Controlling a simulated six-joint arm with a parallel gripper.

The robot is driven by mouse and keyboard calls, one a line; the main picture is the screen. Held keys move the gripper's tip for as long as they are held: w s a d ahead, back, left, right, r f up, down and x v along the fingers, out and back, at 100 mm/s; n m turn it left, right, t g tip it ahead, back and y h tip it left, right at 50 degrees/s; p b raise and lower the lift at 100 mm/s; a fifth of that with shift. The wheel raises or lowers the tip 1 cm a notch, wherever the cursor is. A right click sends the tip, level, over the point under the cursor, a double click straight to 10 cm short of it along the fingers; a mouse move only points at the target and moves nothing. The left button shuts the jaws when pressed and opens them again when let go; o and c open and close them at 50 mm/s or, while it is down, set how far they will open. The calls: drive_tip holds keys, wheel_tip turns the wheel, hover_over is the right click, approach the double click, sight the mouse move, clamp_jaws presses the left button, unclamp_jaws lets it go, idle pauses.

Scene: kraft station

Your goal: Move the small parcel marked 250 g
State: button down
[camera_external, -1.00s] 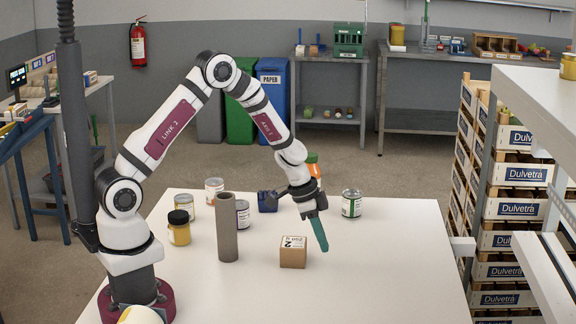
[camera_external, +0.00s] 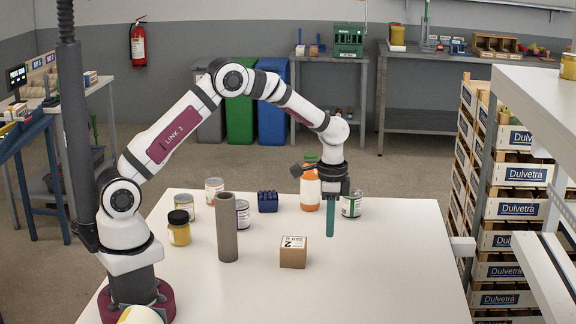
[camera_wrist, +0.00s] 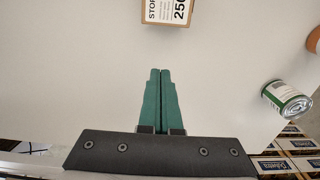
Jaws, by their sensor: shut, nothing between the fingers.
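On the white table (camera_external: 380,285) stand a grey tube (camera_external: 227,228), a yellow jar (camera_external: 179,228), several cans, a dark blue block (camera_external: 267,201) and an orange bottle (camera_external: 310,190). A can (camera_external: 351,205) stands close beside my gripper. The table's front right is clear.

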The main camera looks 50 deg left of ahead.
sight(298, 243)
wheel_tip(298, 243, down, 6)
drive_tip(key=shift+s+a+f, duration=0.1)
drive_tip(key=shift+s+a, duration=1.05)
drive_tip(key=shift+a, duration=0.05)
drive_tip(key=shift+s+a, duration=0.2)
drive_tip(key=shift+s, duration=0.1)
drive_tip(key=shift+s+a, duration=1.2)
drive_tip(key=shift+a, duration=0.1)
